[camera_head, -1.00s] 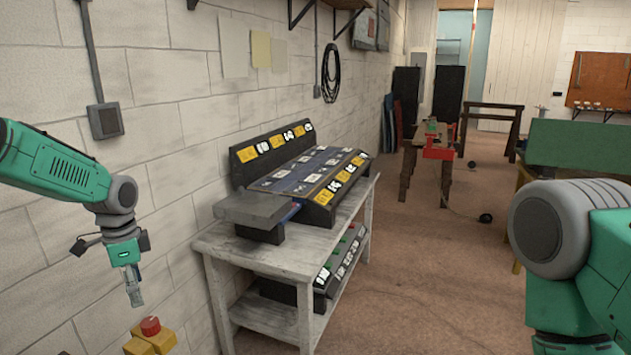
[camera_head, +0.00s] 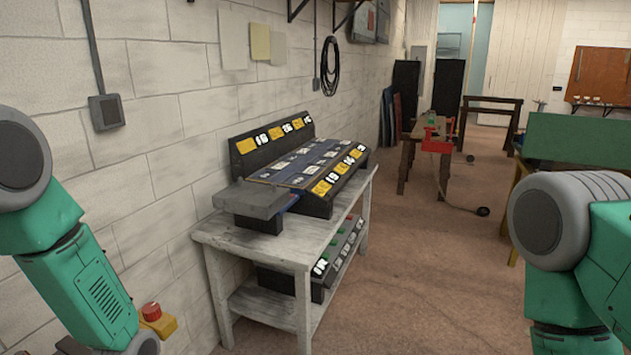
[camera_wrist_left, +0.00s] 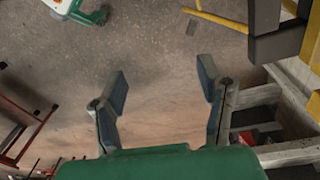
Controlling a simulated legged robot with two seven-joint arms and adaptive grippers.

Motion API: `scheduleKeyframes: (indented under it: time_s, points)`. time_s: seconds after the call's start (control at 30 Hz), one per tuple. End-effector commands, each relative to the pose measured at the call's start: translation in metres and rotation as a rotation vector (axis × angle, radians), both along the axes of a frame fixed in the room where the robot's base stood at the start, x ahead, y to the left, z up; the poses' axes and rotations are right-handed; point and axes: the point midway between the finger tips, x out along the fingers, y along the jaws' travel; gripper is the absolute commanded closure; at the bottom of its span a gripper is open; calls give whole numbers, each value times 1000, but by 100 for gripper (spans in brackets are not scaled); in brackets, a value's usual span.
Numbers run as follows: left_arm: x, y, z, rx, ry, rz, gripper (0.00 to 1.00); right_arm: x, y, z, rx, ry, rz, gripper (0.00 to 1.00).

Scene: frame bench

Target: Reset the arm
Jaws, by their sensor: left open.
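My left arm (camera_head: 80,275) shows at the left of the head view, bent downward, with its gripper out of the picture below. In the left wrist view my left gripper (camera_wrist_left: 163,88) is open, its two fingers wide apart with only bare floor between them. My right arm (camera_head: 570,245) fills the lower right of the head view. Its gripper is not in view.
A grey bench (camera_head: 298,256) with a black and yellow numbered rack (camera_head: 330,185) stands against the white block wall. A red button on a yellow box (camera_head: 158,321) is beside my left arm. A workbench with a red vise (camera_head: 437,141) stands farther back. Brown floor lies open between.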

Motion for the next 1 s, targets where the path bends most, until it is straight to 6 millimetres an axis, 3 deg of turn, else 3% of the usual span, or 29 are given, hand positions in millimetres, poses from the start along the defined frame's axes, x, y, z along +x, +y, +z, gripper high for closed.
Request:
scheduleKeyframes:
  time_s: [0.03,0.2,0.47,0.77,1.0]
  points:
    - [-39,-3,-17,1,23,65,39,0,0,0,0,0,0,64]
    - [-132,-2,-38,24,22,288,39,0,0,0,0,0,0,64]
    - [-229,13,-23,93,-5,521,39,0,0,0,0,0,1,64]
    - [-221,10,-94,90,-17,524,39,0,0,-71,0,0,0,64]
    - [-222,13,-166,86,-17,522,39,-1,1,-142,0,0,0,64]
